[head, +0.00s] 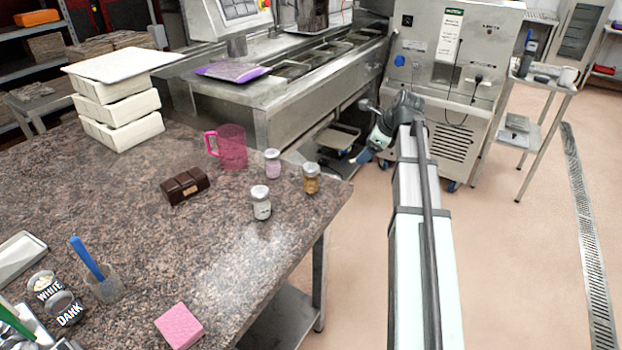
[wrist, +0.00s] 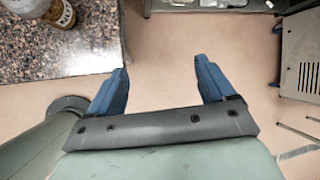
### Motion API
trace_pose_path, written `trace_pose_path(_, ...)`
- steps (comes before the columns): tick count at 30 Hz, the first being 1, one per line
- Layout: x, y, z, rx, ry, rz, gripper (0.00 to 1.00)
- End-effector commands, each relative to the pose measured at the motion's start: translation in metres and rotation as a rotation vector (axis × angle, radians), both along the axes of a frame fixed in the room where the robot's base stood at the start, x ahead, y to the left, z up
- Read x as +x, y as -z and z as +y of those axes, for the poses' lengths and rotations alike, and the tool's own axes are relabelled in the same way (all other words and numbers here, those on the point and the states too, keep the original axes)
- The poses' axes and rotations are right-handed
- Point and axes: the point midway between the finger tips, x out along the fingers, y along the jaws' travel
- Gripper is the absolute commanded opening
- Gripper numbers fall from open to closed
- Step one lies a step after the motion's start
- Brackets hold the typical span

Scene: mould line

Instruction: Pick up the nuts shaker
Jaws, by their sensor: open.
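Three small lidded shakers stand near the right edge of the stone-topped table. The one with golden-brown contents (head: 311,183) stands closest to the edge and looks most like the nuts shaker; its label is too small to read. A white shaker (head: 261,205) stands to its left and nearer, and a lilac one (head: 273,164) behind. My gripper (head: 368,157) is off the table's right side, apart from the shakers. In the wrist view my gripper (wrist: 162,72) is open and empty above the floor.
A pink mug (head: 229,148) and a chocolate bar (head: 185,188) stand left of the shakers. Stacked white moulds (head: 118,130) are at the back left. A pink block (head: 179,326) lies at the front. The steel machine (head: 270,100) borders the table's far side.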

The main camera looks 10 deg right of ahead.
Motion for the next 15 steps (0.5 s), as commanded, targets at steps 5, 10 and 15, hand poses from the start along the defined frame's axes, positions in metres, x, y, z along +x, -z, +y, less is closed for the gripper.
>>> trace_pose_path(5,-0.018,-0.030,0.079,0.043,0.016,0.112,0.83)
trace_pose_path(10,-0.035,-0.049,0.124,0.062,0.044,0.194,0.83)
trace_pose_path(15,-0.043,-0.056,0.144,0.068,0.060,0.233,0.83)
